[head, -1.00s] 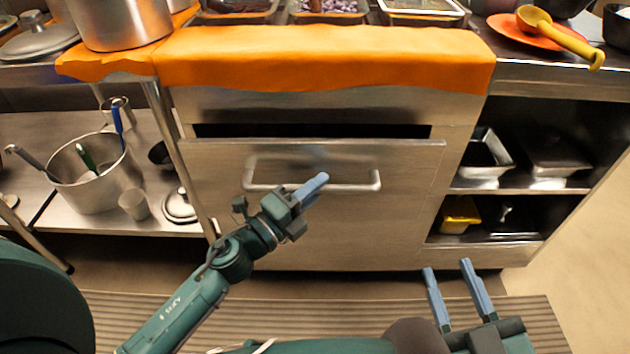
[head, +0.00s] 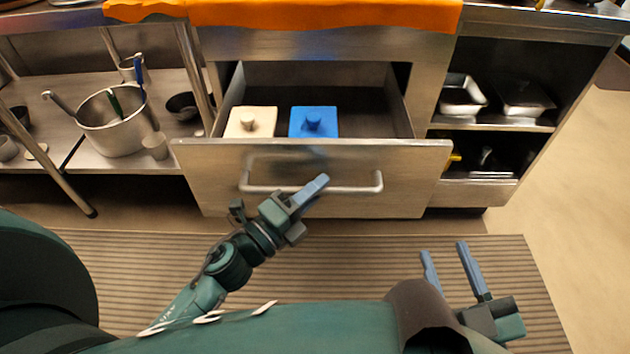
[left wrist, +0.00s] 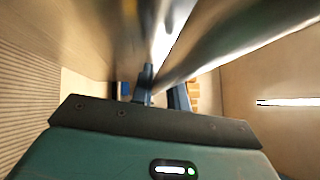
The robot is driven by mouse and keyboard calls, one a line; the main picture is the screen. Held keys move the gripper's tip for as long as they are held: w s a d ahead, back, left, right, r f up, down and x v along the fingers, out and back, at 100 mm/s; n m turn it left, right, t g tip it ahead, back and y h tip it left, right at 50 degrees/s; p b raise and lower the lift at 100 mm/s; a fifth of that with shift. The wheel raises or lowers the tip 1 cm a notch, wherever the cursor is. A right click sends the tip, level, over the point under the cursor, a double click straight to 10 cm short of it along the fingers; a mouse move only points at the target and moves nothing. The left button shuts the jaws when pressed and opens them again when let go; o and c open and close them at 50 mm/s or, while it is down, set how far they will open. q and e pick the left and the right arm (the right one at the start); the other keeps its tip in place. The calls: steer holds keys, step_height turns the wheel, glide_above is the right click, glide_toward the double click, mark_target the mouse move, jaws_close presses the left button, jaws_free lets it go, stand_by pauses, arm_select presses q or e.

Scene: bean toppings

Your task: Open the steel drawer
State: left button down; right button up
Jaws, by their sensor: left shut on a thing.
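The steel drawer (head: 400,160) is pulled well out of the counter in the head view. Its bar handle (head: 350,189) runs across the front. In the left wrist view the handle (left wrist: 235,40) passes at the fingers (left wrist: 160,90), which partly hide behind the gripper body. A white lidded box (head: 251,122) and a blue lidded box (head: 313,122) sit inside the drawer. My right gripper (head: 445,250) is open and empty, low at the right, above the mat.
A shelf (head: 80,150) with a steel pot (head: 118,125) stands to the left. An open shelf (head: 505,123) with steel pans is at the right. A striped mat (head: 350,270) covers the floor before the drawer.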

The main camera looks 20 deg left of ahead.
arm_select(q)
steer(key=shift+s+d, duration=0.2)
steer(key=shift+s, duration=0.6)
arm_select(e)
steer(key=shift+s+d, duration=0.15)
steer(key=shift+s, duration=0.3)
arm_select(q)
steer(key=c, duration=1.4)
jaws_free()
steer(key=shift+o, duration=0.2)
steer(key=v, duration=1.3)
steer(key=shift+r, duration=0.1)
